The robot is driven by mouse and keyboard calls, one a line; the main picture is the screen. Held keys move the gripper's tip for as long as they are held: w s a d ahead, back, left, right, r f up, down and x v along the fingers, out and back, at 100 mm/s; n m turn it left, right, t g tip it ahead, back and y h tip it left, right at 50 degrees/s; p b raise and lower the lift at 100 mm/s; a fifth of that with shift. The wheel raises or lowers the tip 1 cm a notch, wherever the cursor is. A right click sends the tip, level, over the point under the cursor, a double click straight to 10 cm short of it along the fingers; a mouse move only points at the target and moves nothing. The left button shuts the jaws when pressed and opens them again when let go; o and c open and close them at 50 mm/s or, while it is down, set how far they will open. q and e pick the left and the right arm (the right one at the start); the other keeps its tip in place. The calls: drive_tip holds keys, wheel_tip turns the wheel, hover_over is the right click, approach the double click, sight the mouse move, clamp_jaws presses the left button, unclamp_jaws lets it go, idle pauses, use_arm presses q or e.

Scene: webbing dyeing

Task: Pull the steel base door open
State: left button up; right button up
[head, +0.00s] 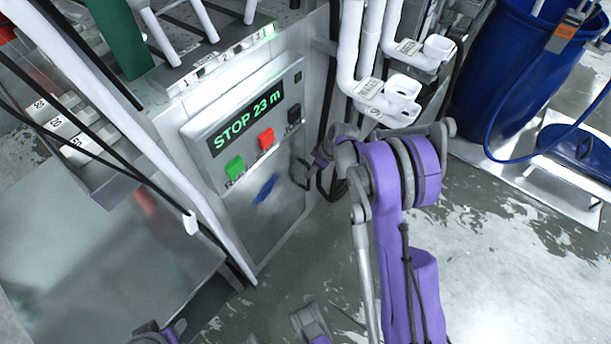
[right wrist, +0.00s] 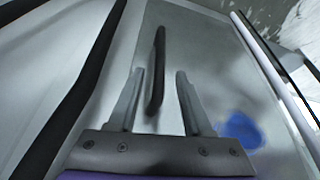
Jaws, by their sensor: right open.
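The steel base door (head: 278,218) is the shiny grey panel below the control box in the head view. It looks shut, and its face also fills much of the right wrist view (right wrist: 205,60). A dark upright bar handle (right wrist: 158,75) stands off the door. My right gripper (head: 315,165) is at the door's right side in the head view. In the right wrist view its two fingers are spread, one on each side of the handle, with visible gaps. The handle is hard to separate from the dark finger parts in the head view. I cannot make out my left gripper.
The control box (head: 205,165) above the door has green, red and black buttons and reads STOP 23 m. White pipes (head: 348,50) stand close to my right arm. A blue barrel (head: 505,65) is at the upper right. The wet floor (head: 500,265) at right is open.

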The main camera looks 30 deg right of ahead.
drive_tip(key=b, duration=0.1)
hover_over(306, 187)
wheel_tip(306, 187, down, 6)
drive_tip(key=shift+a+f, duration=0.15)
drive_tip(key=shift+f, duration=0.1)
clamp_jaws()
idle(1.2)
